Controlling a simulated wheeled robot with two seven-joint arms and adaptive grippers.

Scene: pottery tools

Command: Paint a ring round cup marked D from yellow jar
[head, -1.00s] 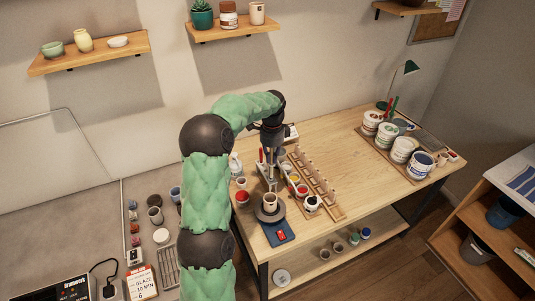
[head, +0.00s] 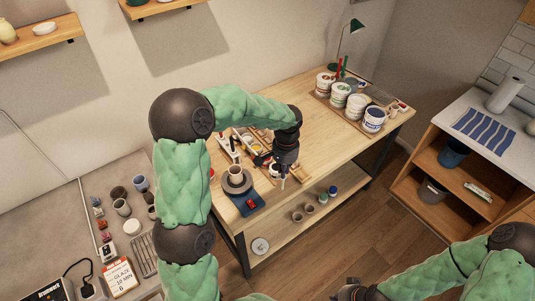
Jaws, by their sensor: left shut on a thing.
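My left gripper (head: 284,166) points down near the workbench's front edge, shut on a thin pale tool that looks like a brush (head: 283,182). A beige cup (head: 235,170) stands upright on a dark round turntable (head: 237,187) to the gripper's left, apart from the tool. No letter is readable on the cup. Small paint jars stand in a row behind, partly hidden by my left arm; I cannot clearly make out the yellow one. My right gripper (head: 350,292) is at the bottom edge, mostly cut off, and its fingers do not show clearly.
A blue base with a red patch (head: 250,203) lies in front of the turntable. Several white tubs (head: 356,105) stand at the bench's back right, with clear wood before them. A lower shelf (head: 290,225) holds small pots. A grey side table (head: 120,245) with cups is at left.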

